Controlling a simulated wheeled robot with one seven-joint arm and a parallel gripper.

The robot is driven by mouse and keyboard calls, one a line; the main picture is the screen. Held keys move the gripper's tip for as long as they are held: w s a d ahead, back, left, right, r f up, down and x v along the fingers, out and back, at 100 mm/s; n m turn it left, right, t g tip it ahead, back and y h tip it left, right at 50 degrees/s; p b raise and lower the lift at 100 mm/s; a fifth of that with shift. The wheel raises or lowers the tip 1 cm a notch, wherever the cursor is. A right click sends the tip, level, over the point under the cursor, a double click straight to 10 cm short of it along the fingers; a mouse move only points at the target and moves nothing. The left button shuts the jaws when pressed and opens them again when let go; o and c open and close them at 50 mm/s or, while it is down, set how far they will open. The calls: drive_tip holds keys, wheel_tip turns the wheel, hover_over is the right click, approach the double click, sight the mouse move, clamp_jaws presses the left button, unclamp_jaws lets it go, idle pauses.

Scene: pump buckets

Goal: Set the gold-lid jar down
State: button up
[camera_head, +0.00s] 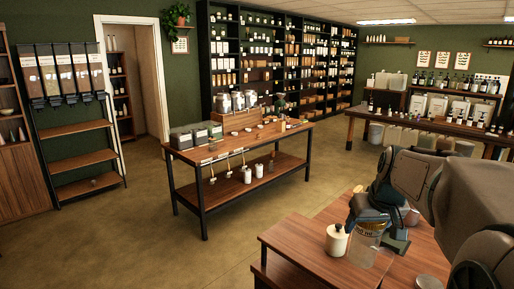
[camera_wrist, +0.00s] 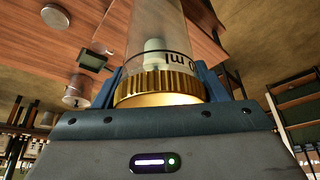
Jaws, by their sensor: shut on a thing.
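The gold-lid jar is clear glass, and in the head view its body (camera_head: 365,248) hangs below my gripper (camera_head: 372,217) over the wooden table at the lower right. In the wrist view my gripper (camera_wrist: 160,84) has one blue finger on each side of the ribbed gold lid (camera_wrist: 158,86). The fingers are shut on the lid. The jar's glass (camera_wrist: 157,25) carries black print ending in "0 ml". I cannot tell whether the jar's base touches the table. My arm and gripper partly hide the lid in the head view.
A cream jar with a dark knob (camera_head: 337,240) stands just left of the gold-lid jar. The wooden table (camera_head: 300,246) has bare top to the left. A long table (camera_head: 250,146) with canisters and jars stands further back, with open floor (camera_head: 150,235) between.

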drive_tip(key=shift+w+a+f, duration=0.1)
drive_tip(key=shift+w+f, duration=0.5)
drive_tip(key=shift+w, duration=0.2)
drive_tip(key=a+f+b, duration=0.1)
drive_tip(key=a+f, duration=0.2)
drive_tip(key=f, duration=0.8)
drive_tip(key=a+f+b, duration=0.1)
drive_tip(key=a+f, duration=0.3)
drive_tip(key=f, duration=0.8)
drive_tip(key=a+f+b, duration=0.1)
drive_tip(key=a+f, duration=0.3)
drive_tip(key=f, duration=0.7)
drive_tip(key=shift+s+f, duration=0.2)
drive_tip(key=shift+f, duration=0.05)
